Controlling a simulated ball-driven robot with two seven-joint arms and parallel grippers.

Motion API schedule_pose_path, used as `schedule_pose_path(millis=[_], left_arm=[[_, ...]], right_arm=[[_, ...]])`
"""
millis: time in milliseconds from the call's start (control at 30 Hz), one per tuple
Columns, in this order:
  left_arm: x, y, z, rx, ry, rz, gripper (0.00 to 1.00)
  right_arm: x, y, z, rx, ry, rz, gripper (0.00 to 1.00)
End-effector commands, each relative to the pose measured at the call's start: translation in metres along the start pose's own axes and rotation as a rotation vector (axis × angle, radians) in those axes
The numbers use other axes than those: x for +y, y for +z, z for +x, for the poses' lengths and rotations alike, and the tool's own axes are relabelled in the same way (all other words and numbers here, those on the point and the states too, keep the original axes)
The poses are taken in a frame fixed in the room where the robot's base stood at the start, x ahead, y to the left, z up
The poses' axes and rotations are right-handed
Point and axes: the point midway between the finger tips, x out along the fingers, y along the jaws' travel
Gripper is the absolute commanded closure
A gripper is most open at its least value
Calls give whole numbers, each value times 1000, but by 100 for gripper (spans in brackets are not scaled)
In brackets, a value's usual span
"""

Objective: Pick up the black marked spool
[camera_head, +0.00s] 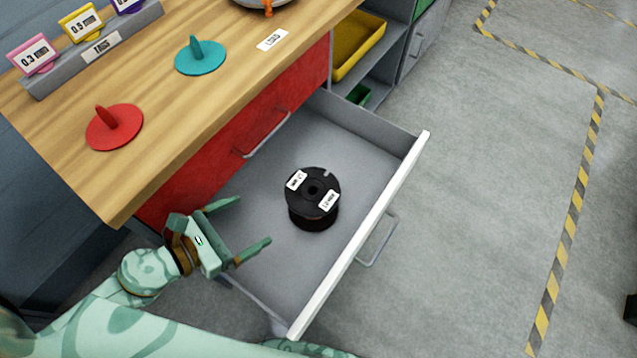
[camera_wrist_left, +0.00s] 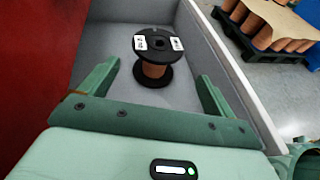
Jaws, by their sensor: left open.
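A black spool (camera_head: 313,190) with two white labels on its top flange stands upright in an open grey drawer (camera_head: 268,158). In the left wrist view the spool (camera_wrist_left: 157,45) shows a brown winding between its black flanges, a little beyond my fingertips. My left gripper (camera_head: 255,226) is open and empty over the near left part of the drawer, to the left of the spool and apart from it. In the left wrist view its two fingers (camera_wrist_left: 156,82) spread wide with the spool between and beyond them. My right gripper is not in view.
The drawer's white front edge (camera_head: 362,232) lies right of the spool. The wooden worktop (camera_head: 165,115) holds a red disc (camera_head: 114,127), a teal disc (camera_head: 200,57) and a tag rack (camera_head: 95,48). Drawer floor around the spool is bare. Open floor (camera_head: 470,200) lies to the right.

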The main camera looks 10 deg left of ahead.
Motion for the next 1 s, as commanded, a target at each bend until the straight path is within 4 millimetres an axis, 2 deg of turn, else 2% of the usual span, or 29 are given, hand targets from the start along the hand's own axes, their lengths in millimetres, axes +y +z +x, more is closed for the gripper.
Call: schedule_pose_path(millis=[33, 200, 367, 467, 567, 700, 833, 1000], left_arm=[[-2, -18, 5, 15, -4, -12, 10], [-4, -42, 12, 36, -10, -27, 10], [-5, -54, 16, 45, -13, -34, 10], [-4, -55, 24, 45, -11, -34, 10], [-4, -52, 43, 40, -12, -30, 10], [-4, -53, 80, 40, -10, -33, 10], [-6, -57, 108, 43, -11, -36, 10], [-6, -59, 126, 46, -12, -36, 10]], right_arm=[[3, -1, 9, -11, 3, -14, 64], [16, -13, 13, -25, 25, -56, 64], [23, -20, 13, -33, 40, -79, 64], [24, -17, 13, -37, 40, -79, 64], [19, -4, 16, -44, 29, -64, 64], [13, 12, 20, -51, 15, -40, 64], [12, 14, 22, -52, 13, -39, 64], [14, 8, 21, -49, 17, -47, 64]])
